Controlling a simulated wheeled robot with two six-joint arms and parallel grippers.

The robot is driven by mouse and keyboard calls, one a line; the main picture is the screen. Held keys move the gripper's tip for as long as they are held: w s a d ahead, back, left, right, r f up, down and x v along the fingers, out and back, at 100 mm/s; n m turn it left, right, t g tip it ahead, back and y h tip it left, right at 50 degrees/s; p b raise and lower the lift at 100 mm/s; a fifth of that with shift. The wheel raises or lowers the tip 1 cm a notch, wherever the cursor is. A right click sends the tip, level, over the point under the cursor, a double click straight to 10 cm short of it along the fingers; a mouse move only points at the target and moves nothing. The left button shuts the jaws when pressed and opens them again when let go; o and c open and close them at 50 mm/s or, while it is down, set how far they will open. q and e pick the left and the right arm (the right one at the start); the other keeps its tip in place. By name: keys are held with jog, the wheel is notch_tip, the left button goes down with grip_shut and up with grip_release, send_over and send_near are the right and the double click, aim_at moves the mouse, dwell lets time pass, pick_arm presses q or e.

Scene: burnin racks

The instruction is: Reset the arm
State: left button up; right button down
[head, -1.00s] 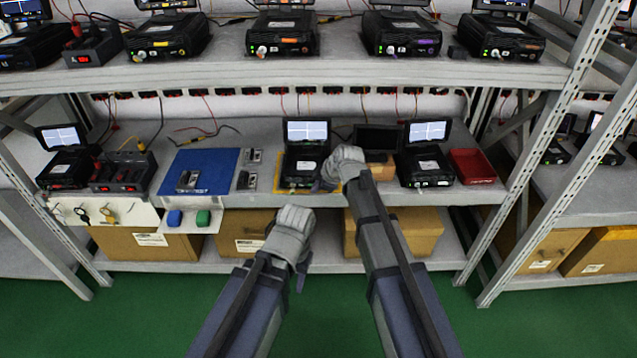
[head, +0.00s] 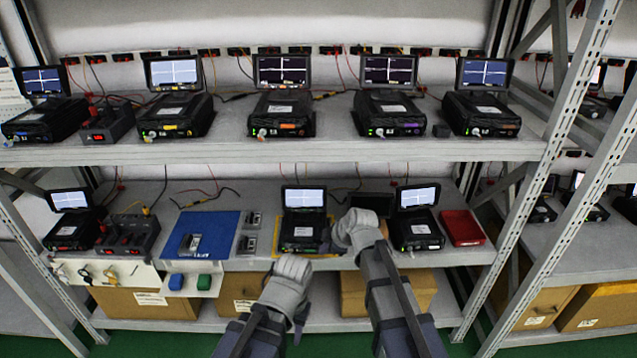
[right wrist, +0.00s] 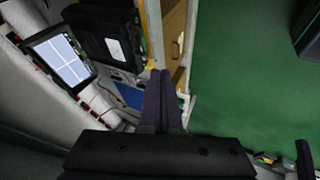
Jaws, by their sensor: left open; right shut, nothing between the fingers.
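My right gripper (head: 326,243) is shut and empty. In the head view it is over the front of the lower shelf, beside the black unit (head: 304,230) on the yellow-edged mat. A second black unit with a lit screen (head: 416,233) stands to its right. In the right wrist view the closed fingers (right wrist: 160,78) show with nothing between them, near a black unit and a lit screen. My left gripper (head: 301,312) is lower, in front of the shelf edge and before the cardboard boxes. It is open; its fingers are partly hidden by the wrist.
The lower shelf (head: 215,267) also carries a blue mat (head: 215,222), a red tray (head: 462,227) and more black units. The upper shelf (head: 330,150) holds a row of units with screens. Rack posts (head: 545,165) stand at right. Cardboard boxes (head: 150,300) sit below.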

jog(key=s+r+m+g+h+p, duration=0.1)
jog(key=s+r+m+g+p, duration=0.1)
jog(key=s, duration=0.5)
jog(key=s+d+r+m+g+h+p, duration=0.1)
jog(key=s+r+m+h+p, duration=0.1)
jog(key=s+m+p, duration=0.2)
jog(key=s+d+r+m+g+h+p, duration=0.1)
jog(key=s+r+m+g+h+p, duration=0.1)
jog(key=s+m+p, duration=0.2)
jog(key=s+m, duration=0.3)
jog(key=s, duration=0.5)
jog(key=shift+s+d+r+g, duration=0.25)
jog(key=shift+r+g, duration=0.05)
jog(key=shift+r, duration=0.05)
